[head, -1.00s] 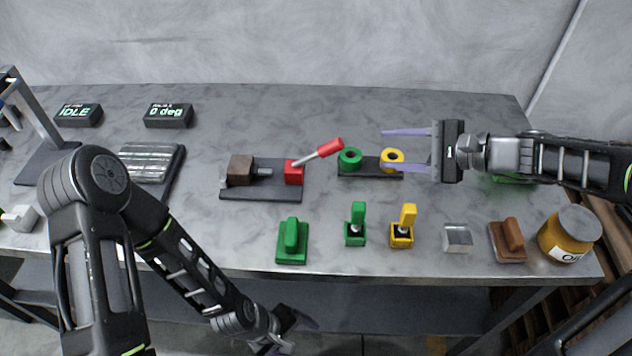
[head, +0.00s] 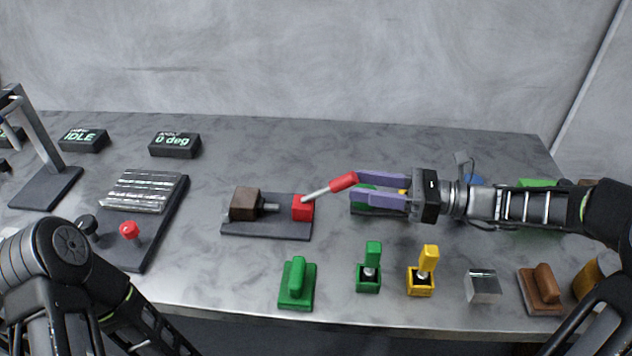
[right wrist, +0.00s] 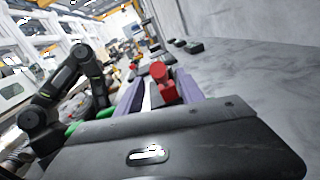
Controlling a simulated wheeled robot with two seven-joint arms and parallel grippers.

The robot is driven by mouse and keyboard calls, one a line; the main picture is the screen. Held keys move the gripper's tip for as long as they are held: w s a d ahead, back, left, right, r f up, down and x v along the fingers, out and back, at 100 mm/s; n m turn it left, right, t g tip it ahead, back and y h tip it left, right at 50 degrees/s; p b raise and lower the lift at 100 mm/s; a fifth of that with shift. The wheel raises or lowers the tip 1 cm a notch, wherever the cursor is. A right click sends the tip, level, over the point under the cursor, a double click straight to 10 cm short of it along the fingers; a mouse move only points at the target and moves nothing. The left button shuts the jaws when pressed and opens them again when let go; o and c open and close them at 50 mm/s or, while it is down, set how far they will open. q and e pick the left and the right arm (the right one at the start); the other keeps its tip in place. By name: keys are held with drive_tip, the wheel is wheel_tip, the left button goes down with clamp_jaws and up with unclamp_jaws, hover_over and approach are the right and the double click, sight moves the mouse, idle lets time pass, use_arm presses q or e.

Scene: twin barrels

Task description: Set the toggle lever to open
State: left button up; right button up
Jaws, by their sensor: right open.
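The toggle lever (head: 343,182) has a red grip on a pale rod, rising from a red block (head: 303,209) on a dark base plate (head: 262,229). The rod tilts up to the right. My right gripper (head: 357,187) is open and comes from the right, its purple fingers pointing left at the grip's end. In the right wrist view the red grip (right wrist: 160,78) shows between the two fingers. Whether either finger touches it cannot be told. My left arm is at the lower left; its gripper is out of view.
A brown block (head: 245,204) sits on the lever's base plate. A green handled block (head: 297,283), a green switch (head: 369,268) and a yellow switch (head: 424,271) stand along the front. The table behind the lever is clear.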

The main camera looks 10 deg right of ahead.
sight(329, 189)
drive_tip(key=shift+x, duration=3.9)
clamp_jaws()
